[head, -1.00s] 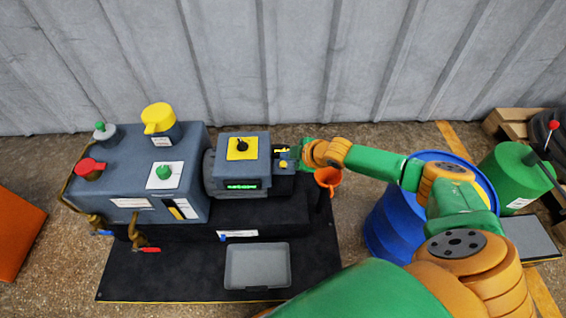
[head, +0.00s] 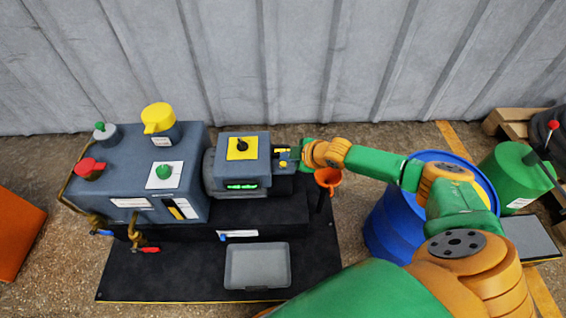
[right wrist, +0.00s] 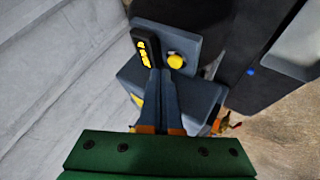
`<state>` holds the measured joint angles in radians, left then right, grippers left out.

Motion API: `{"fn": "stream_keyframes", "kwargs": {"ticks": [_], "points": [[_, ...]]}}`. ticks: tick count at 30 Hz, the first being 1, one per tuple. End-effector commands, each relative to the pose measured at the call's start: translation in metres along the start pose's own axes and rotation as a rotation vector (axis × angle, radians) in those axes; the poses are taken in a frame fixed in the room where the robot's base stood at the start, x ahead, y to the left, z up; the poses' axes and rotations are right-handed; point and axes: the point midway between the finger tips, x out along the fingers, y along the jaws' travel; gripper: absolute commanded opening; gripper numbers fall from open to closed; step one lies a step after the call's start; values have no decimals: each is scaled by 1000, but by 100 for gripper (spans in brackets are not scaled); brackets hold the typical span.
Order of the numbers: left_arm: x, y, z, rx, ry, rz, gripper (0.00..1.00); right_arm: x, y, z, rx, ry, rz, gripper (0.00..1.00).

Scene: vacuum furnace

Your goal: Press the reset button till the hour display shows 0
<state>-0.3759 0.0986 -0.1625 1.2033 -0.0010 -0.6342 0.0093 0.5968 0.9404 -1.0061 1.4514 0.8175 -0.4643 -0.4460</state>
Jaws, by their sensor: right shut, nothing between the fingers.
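The grey pump unit's small end panel has a round yellow button, which shows in the right wrist view (right wrist: 175,61). Beside it is a black strip with several yellow marks (right wrist: 145,50), which looks like the hour display; I cannot read its value. The same panel is small in the head view (head: 283,152), partly hidden by my gripper. My left gripper is not in view.
A lit green display (head: 241,186) sits on the pump's front, below a yellow plate with a black knob (head: 242,148). An orange funnel (head: 328,178) stands close under my right wrist. A blue drum (head: 385,232) is to the right. A grey tray (head: 257,285) lies on the black mat.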

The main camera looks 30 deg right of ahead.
Motion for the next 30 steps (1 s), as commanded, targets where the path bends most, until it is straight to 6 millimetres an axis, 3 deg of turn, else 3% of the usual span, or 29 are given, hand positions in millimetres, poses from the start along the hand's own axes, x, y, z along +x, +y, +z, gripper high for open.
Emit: {"fn": "stream_keyframes", "kwargs": {"ticks": [30], "points": [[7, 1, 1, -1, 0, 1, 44, 9, -7, 7, 1, -1, -1, 0]]}}
